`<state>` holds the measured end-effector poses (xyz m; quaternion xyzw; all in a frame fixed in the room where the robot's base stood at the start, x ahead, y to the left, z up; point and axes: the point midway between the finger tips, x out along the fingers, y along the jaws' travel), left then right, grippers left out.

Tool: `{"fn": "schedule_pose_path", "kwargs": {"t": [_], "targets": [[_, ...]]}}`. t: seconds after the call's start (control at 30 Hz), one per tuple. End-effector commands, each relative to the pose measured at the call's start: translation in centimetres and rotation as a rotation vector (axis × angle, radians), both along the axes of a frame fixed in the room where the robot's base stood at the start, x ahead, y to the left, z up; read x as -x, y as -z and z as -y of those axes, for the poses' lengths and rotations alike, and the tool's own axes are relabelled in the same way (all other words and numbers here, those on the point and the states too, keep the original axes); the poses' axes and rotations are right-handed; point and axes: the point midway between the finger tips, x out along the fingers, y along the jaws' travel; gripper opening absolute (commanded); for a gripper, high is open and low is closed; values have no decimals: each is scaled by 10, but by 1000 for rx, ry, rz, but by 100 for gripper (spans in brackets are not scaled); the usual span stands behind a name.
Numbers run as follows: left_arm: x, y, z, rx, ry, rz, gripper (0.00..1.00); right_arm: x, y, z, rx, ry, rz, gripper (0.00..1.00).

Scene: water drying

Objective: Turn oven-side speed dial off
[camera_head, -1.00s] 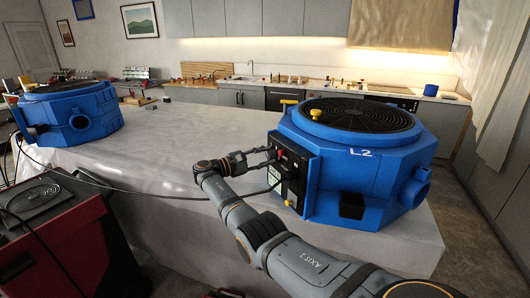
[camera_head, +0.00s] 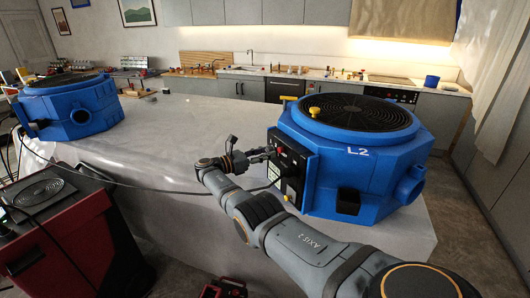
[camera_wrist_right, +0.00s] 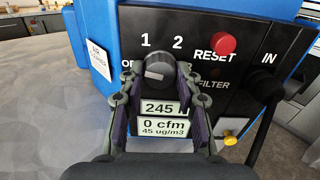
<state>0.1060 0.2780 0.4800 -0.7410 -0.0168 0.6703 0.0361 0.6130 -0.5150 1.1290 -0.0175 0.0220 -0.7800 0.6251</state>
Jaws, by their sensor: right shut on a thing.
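The blue air unit marked L2 (camera_head: 352,160) stands on the right of the table, its black control panel (camera_head: 292,168) facing left. In the wrist view the speed dial (camera_wrist_right: 158,66) is a dark round knob with a white mark pointing roughly left, toward a label partly hidden by a finger. Labels 1 and 2 stand above it. The display (camera_wrist_right: 163,124) below reads 0 cfm. My right gripper (camera_head: 266,153) reaches the panel; in the wrist view its fingertips (camera_wrist_right: 158,80) are shut on the dial from both sides. My left gripper is not in view.
A red reset button (camera_wrist_right: 222,44) and a yellow knob (camera_wrist_right: 231,138) sit on the same panel. A second blue unit (camera_head: 70,108) stands at the far left of the table. A cable (camera_head: 150,187) crosses the table. A red cart (camera_head: 75,235) stands at front left.

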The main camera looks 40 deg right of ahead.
Motion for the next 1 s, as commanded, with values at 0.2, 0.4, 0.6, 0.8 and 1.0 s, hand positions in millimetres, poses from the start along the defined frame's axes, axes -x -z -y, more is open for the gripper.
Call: {"fn": "schedule_pose_path", "kwargs": {"t": [0.2, 0.4, 0.6, 0.8, 1.0], "targets": [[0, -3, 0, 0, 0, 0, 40, 1, 1, -1, -29, 0, -123, 2], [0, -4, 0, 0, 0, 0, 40, 1, 2, -1, -44, 0, -188, 2], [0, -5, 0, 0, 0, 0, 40, 1, 2, -1, -50, 0, -215, 2], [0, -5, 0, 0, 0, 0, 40, 1, 2, -1, -51, 0, -219, 2], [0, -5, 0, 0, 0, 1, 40, 1, 2, -1, -51, 0, -219, 35]]}}
